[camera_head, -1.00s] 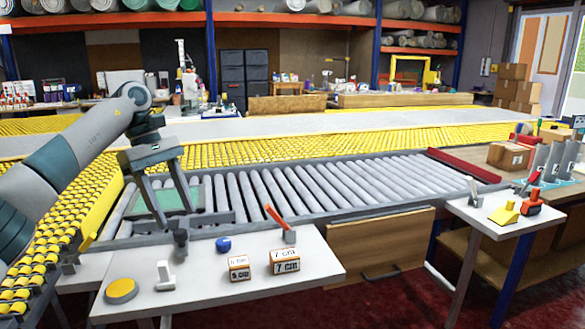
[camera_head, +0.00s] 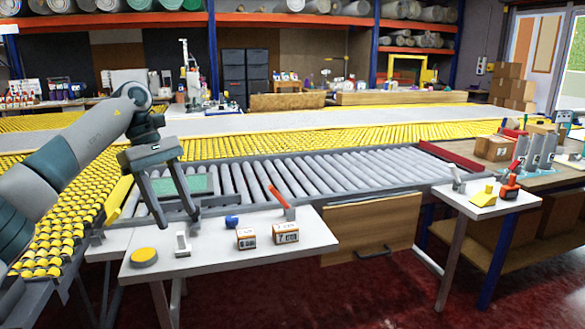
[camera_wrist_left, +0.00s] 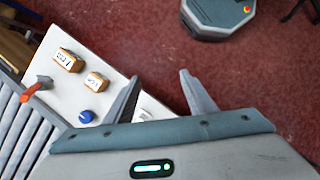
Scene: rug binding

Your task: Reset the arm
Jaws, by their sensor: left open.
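My left gripper (camera_head: 178,220) comes in from the left in the head view, with its two fingers apart and nothing between them. It hangs above the back left part of a small white table (camera_head: 200,265), over the edge by the roller conveyor. In the left wrist view, its spread fingers (camera_wrist_left: 160,92) show above the table and the red floor. My right gripper is not seen in either view.
The table holds a yellow disc (camera_head: 144,257), a white piece (camera_head: 182,243), a blue knob (camera_head: 232,222), two marked blocks (camera_head: 286,234) and a red-handled tool (camera_head: 282,203). Grey rollers (camera_head: 330,185) lie behind. A side table (camera_head: 490,207) with tools stands at right.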

